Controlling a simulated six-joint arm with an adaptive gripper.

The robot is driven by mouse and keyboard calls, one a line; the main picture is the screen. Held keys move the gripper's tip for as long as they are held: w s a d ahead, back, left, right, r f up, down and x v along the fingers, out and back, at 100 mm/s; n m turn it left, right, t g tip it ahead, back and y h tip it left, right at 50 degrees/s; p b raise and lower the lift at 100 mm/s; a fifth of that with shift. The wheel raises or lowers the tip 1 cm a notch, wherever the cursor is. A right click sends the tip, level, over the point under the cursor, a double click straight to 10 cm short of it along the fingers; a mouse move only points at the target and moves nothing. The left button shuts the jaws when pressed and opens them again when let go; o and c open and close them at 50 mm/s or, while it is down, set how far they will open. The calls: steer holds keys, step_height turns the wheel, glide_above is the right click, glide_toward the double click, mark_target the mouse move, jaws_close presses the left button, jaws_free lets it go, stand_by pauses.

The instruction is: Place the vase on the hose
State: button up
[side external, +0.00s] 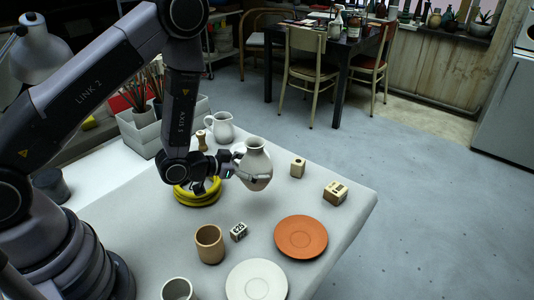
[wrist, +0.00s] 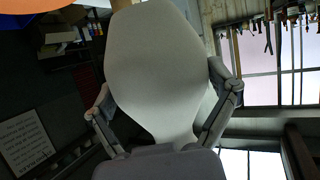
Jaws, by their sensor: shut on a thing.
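The vase (side external: 257,158), pale with a narrow neck, is upright in my gripper (side external: 250,177) in the side view, slightly above the table. In the wrist view the vase (wrist: 158,65) fills the middle, with a finger of my gripper (wrist: 163,112) on each side of it. The hose (side external: 199,199) is a yellow coil lying on the table, left of and below the vase in the side view. My wrist hides part of the coil's top. The hose cannot be made out in the wrist view.
A white pitcher (side external: 221,128) and a small wooden piece (side external: 202,141) stand behind the hose. Wooden blocks (side external: 335,193) are at right. A tan cup (side external: 209,244), a printed block (side external: 238,232), an orange plate (side external: 301,237) and a white plate (side external: 257,281) are in front.

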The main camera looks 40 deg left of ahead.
steer(key=s+a+r, duration=0.1)
steer(key=a+r, duration=0.1)
steer(key=a, duration=0.7)
steer(key=s+a+r, duration=0.1)
steer(key=a+r, duration=0.1)
steer(key=a, duration=0.7)
step_height(320, 180, down, 8)
steer(key=shift+w+a+r, duration=0.1)
steer(key=shift+w+r, duration=0.05)
steer(key=o, duration=1)
